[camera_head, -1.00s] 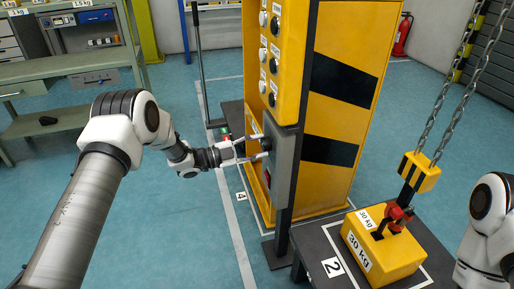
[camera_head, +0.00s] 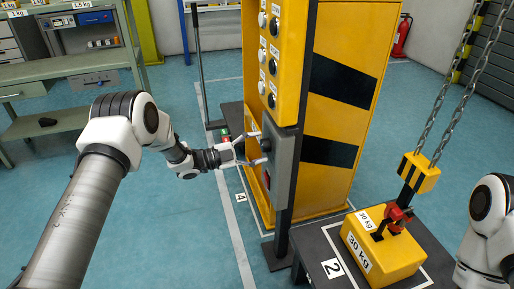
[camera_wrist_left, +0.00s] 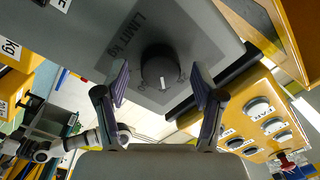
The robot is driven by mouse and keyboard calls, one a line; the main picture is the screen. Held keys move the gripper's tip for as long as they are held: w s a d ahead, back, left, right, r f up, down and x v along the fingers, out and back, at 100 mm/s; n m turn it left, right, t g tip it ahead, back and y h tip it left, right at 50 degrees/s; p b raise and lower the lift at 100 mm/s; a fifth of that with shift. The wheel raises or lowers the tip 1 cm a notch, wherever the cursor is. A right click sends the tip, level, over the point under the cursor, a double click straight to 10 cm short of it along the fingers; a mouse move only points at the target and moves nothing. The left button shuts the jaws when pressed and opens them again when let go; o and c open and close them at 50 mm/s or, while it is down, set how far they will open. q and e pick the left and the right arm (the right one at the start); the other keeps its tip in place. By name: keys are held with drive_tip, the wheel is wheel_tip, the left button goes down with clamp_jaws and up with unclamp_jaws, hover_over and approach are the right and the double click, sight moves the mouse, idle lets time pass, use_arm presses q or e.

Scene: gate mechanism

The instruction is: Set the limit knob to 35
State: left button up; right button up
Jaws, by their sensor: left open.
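The limit knob (camera_wrist_left: 160,72) is a dark round dial with a white pointer line on a grey panel marked "LIMIT kg" in the left wrist view. In the head view my left gripper (camera_head: 252,149) is at the face of the grey control box (camera_head: 283,160) on the yellow gate post. The knob is hard to make out there. My right gripper is out of view; only part of my right arm shows.
A yellow 30 kg weight (camera_head: 382,250) hangs by a hook and chains over a dark platform (camera_head: 322,240) marked 2. A row of buttons (camera_head: 272,55) is on the yellow column above the box. A green workbench (camera_head: 70,65) stands at the back left.

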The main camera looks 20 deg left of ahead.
use_arm(q)
drive_tip(key=v, duration=1.1)
drive_tip(key=shift+s+a+f, duration=0.15)
drive_tip(key=shift+s+a, duration=0.1)
drive_tip(key=shift+a, duration=0.05)
